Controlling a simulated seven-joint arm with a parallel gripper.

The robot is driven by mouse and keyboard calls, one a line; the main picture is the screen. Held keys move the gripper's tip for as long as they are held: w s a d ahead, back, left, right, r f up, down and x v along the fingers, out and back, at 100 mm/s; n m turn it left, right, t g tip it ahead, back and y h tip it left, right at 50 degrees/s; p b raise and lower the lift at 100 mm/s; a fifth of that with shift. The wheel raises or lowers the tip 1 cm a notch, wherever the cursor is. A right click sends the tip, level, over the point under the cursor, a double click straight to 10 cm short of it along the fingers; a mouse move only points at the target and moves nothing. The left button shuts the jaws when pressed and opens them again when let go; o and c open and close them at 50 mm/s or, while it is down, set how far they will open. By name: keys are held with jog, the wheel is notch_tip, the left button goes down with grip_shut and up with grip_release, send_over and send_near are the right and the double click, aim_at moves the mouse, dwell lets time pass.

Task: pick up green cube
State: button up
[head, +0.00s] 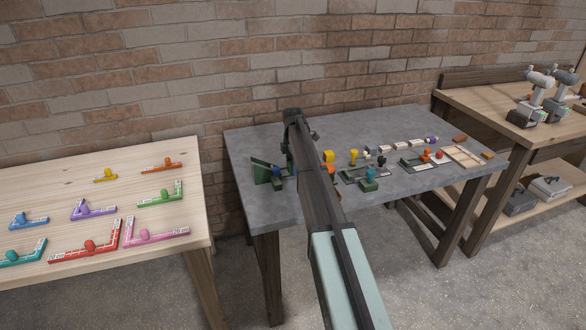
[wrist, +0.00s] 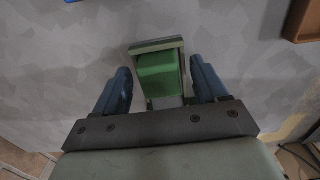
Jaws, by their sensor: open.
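The green cube (wrist: 157,73) shows in the wrist view, near the middle. It sits inside a grey-green frame-like holder (wrist: 158,45) on the grey tabletop. My gripper (wrist: 159,84) is open, with one blue finger on the left of the holder and one on the right. A gap shows on the left; on the right the finger looks very close to the holder, and I cannot tell if it touches. In the head view my arm covers part of the grey table (head: 255,145), and I cannot make out the cube for sure.
A brown tray-like object (wrist: 306,20) is at the wrist view's top right. In the head view, small coloured parts and a wooden tray (head: 467,157) fill the table's right half. A pale wooden table (head: 60,190) with coloured L-shaped pieces stands left; a workbench (head: 480,105) stands right.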

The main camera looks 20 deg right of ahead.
jog(key=c, duration=1)
jog(key=shift+r, duration=0.1)
jog(key=shift+c, duration=0.2)
